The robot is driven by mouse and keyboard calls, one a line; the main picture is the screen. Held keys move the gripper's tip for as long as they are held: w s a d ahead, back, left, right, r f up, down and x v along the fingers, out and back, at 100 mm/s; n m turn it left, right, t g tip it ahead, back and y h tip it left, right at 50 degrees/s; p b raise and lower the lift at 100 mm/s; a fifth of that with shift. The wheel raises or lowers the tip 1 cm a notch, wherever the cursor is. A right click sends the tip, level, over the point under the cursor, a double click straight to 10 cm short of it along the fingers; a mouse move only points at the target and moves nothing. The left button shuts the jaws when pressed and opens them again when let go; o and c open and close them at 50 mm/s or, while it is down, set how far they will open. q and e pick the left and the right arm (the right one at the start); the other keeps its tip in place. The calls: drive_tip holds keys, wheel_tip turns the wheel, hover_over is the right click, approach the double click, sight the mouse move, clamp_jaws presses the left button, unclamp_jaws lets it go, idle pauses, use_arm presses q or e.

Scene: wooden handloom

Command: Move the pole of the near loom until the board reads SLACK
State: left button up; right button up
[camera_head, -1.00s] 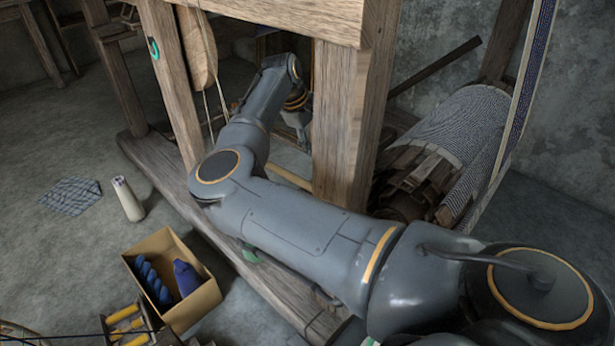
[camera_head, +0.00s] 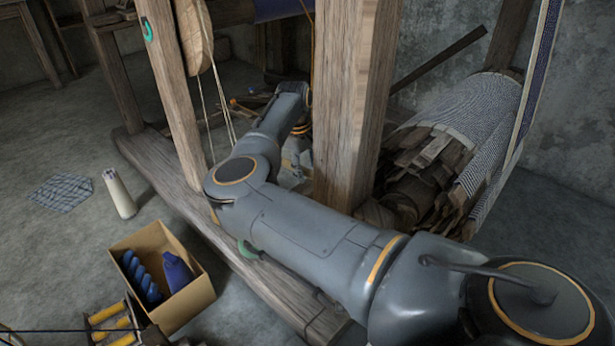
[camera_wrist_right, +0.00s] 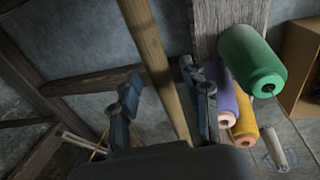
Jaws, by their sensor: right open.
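A round wooden pole (camera_wrist_right: 153,62) crosses the right wrist view at a slant. My right gripper (camera_wrist_right: 160,75) is open, with a finger on each side of the pole; whether either touches it I cannot tell. In the head view my right arm reaches over the low beam into the near loom (camera_head: 346,110), and its gripper is mostly hidden behind the arm and the thick post. No board with a readable word shows. My left gripper is not in view.
Green (camera_wrist_right: 252,60), purple and yellow thread cones are close to the right finger in the wrist view. A cardboard box (camera_head: 190,308) with blue yarn, a pale cone (camera_head: 119,195) and a checked cloth (camera_head: 62,192) lie on the floor. A cloth roll (camera_head: 460,112) is right of the post.

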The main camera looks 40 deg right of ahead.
drive_tip(key=shift+d+f, duration=0.15)
drive_tip(key=shift+f, duration=0.35)
clamp_jaws()
